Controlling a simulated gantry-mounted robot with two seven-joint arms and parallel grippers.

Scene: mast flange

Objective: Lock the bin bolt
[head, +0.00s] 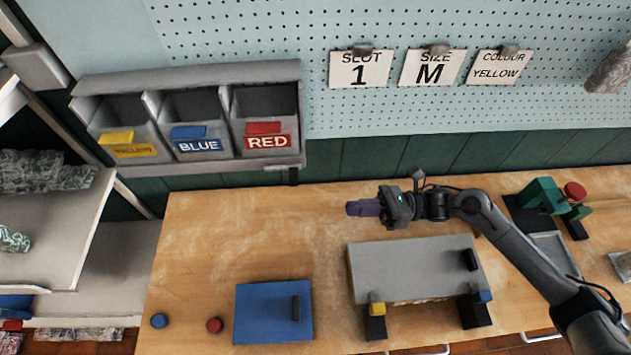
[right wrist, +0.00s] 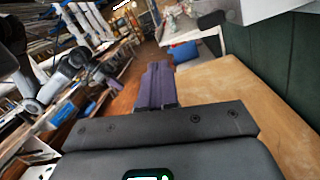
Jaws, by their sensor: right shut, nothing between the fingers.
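The bin rack (head: 190,75) hangs on the wall at upper left, with three bins labelled yellow (head: 130,147), blue (head: 195,142) and red (head: 266,138). A small dark part (head: 293,175) sits under the rack's right end; I cannot tell whether it is the bolt or how it is set. My right gripper (head: 350,208) is over the bench, right of and below this part, apart from it. Its purple fingers point left, shut and empty; they also show in the right wrist view (right wrist: 158,78). My left gripper is not in view.
A blue board with a dark handle (head: 265,325) and a grey panel on dark blocks (head: 410,268) lie on the bench (head: 220,235). A green-and-red device (head: 545,196) stands right. The bench below the rack is clear.

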